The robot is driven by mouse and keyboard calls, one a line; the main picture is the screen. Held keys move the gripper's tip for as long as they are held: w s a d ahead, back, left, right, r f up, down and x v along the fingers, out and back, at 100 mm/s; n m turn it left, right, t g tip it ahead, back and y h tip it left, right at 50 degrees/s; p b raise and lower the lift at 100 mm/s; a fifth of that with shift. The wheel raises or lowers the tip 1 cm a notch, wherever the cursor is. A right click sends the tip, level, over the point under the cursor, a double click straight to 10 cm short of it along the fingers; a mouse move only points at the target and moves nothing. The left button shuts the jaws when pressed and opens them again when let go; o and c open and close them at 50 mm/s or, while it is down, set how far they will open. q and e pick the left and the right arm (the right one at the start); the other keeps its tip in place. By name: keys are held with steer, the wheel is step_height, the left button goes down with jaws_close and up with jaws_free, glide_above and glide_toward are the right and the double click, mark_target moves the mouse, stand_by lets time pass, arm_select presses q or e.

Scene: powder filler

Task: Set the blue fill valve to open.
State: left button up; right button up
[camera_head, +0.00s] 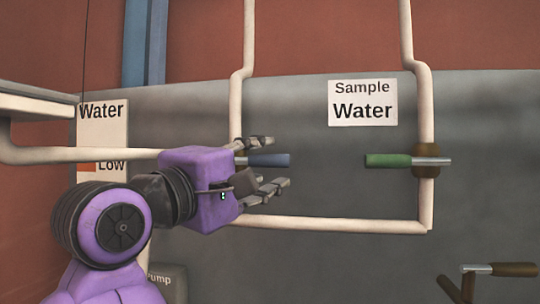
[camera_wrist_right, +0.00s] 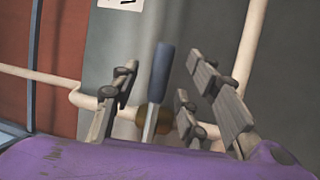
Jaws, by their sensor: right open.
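The blue fill valve has a blue lever handle (camera_head: 268,160) lying level in the head view, pointing right, across the line of its upright white pipe. My right gripper (camera_head: 280,163), with a purple body, is open around the handle, one finger above and one below. In the right wrist view the blue handle (camera_wrist_right: 162,72) stands between the spread fingers of the gripper (camera_wrist_right: 163,78), with gaps visible on both sides. Its metal stem runs to a brown valve body (camera_wrist_right: 155,122). The gripper partly hides the valve body in the head view. My left gripper is out of view.
A green-handled valve (camera_head: 388,160) sits on the right pipe, pointing left, below a "Sample Water" sign (camera_head: 362,102). A white pipe (camera_head: 330,224) runs below both valves. Another brown-handled lever (camera_head: 512,269) is at lower right. A grey panel stands behind.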

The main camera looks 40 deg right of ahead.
steer(key=shift+x, duration=1.15)
steer(key=shift+c, duration=0.3)
jaws_close()
